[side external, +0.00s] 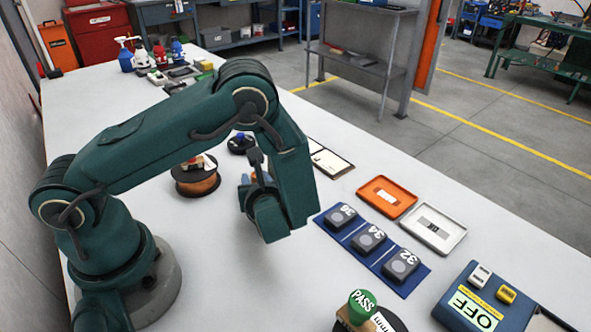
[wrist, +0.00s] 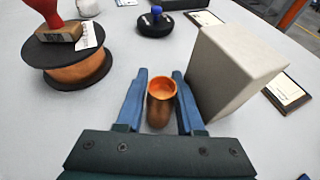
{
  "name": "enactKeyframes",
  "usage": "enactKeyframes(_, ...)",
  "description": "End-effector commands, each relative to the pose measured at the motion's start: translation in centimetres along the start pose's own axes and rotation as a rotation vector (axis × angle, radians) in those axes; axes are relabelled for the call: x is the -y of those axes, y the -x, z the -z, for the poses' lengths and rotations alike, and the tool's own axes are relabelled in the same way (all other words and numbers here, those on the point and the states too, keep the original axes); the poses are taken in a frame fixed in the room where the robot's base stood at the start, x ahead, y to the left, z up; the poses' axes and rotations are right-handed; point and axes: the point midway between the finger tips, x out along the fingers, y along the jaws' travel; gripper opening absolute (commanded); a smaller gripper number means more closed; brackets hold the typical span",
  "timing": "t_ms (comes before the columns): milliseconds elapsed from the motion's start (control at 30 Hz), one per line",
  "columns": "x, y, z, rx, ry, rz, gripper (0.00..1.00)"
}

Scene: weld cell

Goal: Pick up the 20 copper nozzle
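In the wrist view a small copper nozzle (wrist: 161,104), a round cup shape with an open top, stands upright on the pale table. My gripper (wrist: 159,74) is open, with one blue finger on each side of the nozzle and narrow gaps showing. No number can be read on the nozzle. In the side view my gripper (side external: 246,178) is low over the table and mostly hidden by my wrist; the nozzle cannot be made out clearly there.
A beige block (wrist: 234,72) stands close beside the right finger. A copper wire spool (wrist: 78,68) with a red-handled stamp (wrist: 48,18) is at left. A black disc with a blue knob (wrist: 155,22) is behind. Numbered grey blocks on a blue mat (side external: 345,240) lie to the right.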

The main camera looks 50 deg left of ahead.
Motion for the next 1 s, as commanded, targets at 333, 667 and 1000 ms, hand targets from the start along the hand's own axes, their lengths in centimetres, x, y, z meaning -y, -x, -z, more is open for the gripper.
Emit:
enactKeyframes(333,0.0,0.0,0.0,0.001,0.0,0.0,0.0)
enactKeyframes(667,0.0,0.4,-1.0,0.001,0.003,0.0,0.0)
enactKeyframes(1000,-0.1,1.8,-4.3,0.001,0.005,0.001,0.0)
